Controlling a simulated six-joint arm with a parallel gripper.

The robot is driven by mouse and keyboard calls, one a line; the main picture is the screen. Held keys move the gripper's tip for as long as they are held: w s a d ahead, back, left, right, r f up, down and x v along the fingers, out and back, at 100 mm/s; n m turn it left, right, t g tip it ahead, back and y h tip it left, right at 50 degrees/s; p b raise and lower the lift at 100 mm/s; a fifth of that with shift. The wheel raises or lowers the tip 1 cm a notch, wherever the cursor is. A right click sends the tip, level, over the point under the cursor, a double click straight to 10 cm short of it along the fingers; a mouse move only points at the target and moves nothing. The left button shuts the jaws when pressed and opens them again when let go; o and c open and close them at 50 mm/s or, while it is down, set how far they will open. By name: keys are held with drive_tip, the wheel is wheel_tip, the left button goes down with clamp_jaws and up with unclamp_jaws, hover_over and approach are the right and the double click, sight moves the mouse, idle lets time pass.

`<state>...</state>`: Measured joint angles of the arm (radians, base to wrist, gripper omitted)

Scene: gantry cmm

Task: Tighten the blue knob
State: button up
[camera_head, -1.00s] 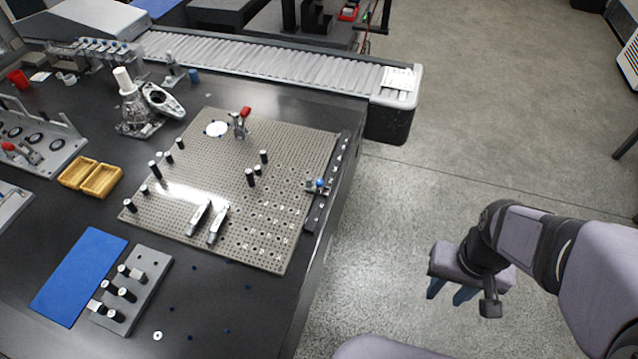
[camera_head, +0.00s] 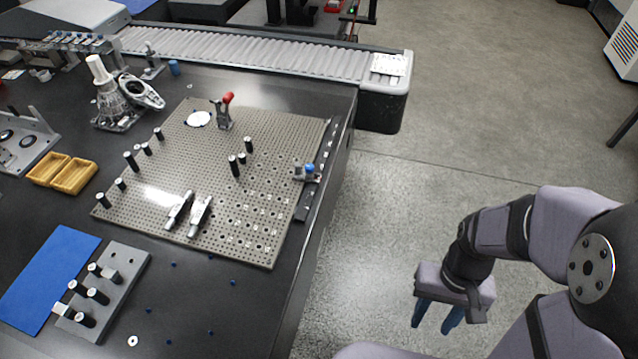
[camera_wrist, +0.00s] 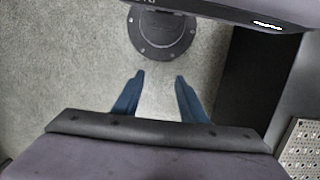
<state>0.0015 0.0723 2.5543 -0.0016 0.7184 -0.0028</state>
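The small blue knob (camera_head: 309,169) sits on a grey clamp block (camera_head: 299,173) at the right edge of the perforated plate (camera_head: 215,240), beside the dark rail. My gripper (camera_head: 433,328) hangs over the floor, right of the table and well apart from the knob. Its two blue fingers point down. In the wrist view my gripper (camera_wrist: 159,78) shows its fingers spread apart with bare floor between them. The knob does not show in the wrist view.
A dark rail (camera_head: 318,190) runs along the plate's right side near the table edge. A roller conveyor (camera_head: 250,52) lies behind. The floor between table and gripper is clear.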

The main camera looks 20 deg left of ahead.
drive_tip(key=w+a+f+m+g+y+b, duration=0.1)
drive_tip(key=w+a+f+b, duration=0.15)
drive_tip(key=f+b, duration=0.6)
drive_tip(key=w+a+f+m+g+y+b, duration=0.1)
drive_tip(key=w+a+f+b, duration=0.2)
drive_tip(key=f, duration=1)
drive_tip(key=w+a+f+m+y+b, duration=0.1)
drive_tip(key=w+a+f+y+b, duration=0.2)
drive_tip(key=w+a+f+b, duration=0.25)
drive_tip(key=w+a+r+n+t+y, duration=0.1)
drive_tip(key=w+a+r+y, duration=0.15)
drive_tip(key=w, duration=0.35)
drive_tip(key=w+a+r+n+t+y+p, duration=0.1)
drive_tip(key=w+a+r+n+t+y, duration=0.1)
drive_tip(key=w+a+r, duration=0.25)
drive_tip(key=w+a+r+n+t+y, duration=0.1)
drive_tip(key=w+a+r+y, duration=0.15)
drive_tip(key=w, duration=0.45)
drive_tip(key=w+a+r+n+y, duration=0.2)
drive_tip(key=r+n+y, duration=0.1)
drive_tip(key=r+n, duration=0.5)
drive_tip(key=w+a+r+n+t+y, duration=0.1)
drive_tip(key=w+a+r+n+y, duration=0.1)
drive_tip(key=r+n, duration=0.6)
drive_tip(key=shift+w+a+n+y, duration=0.2)
drive_tip(key=shift+w+n+y, duration=0.1)
drive_tip(key=shift+y, duration=0.2)
drive_tip(key=shift+a, duration=0.1)
